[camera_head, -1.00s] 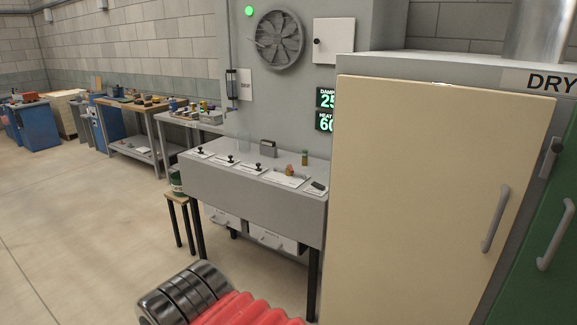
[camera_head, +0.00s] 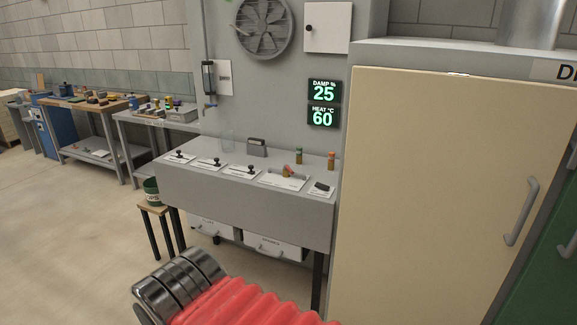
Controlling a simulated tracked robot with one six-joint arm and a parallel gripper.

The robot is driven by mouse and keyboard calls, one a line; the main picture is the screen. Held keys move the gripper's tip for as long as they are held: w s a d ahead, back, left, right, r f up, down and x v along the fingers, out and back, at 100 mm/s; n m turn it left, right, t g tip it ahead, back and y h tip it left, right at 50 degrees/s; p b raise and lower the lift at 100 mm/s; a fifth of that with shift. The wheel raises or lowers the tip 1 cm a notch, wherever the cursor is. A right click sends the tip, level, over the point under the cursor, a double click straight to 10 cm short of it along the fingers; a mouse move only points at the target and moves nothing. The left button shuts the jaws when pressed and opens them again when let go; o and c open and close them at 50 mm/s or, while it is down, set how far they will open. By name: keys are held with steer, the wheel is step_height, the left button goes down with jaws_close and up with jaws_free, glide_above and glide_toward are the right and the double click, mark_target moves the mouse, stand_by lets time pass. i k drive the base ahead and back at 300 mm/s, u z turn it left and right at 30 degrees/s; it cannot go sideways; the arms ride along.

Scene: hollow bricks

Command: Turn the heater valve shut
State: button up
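I cannot make out a surely marked heater valve. A dark upright fitting with a small blue part (camera_head: 208,84) is on the grey wall beside a white label plate (camera_head: 225,77); whether it is the valve is too small to tell. A display (camera_head: 323,103) on the wall reads DAMP % 25 and HEAT °C 60. My gripper is not in view; only metal rings and a red ribbed sleeve, parts of my arm, show at the bottom.
A grey bench (camera_head: 245,195) with several small black-knobbed fittings and labels stands ahead. A tall cream cabinet door (camera_head: 440,190) blocks the right. A stool (camera_head: 154,207) holding a green tin (camera_head: 151,191) stands left of the bench. The floor at left is clear.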

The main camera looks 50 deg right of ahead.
mark_target(289, 169)
steer(key=z, duration=0.25)
steer(key=i, duration=0.75)
steer(key=z, duration=0.55)
steer(key=i, duration=0.7)
steer(key=z, duration=1.15)
steer(key=i, duration=0.95)
steer(key=z, duration=0.6)
steer(key=k, duration=1.3)
steer(key=u, duration=0.05)
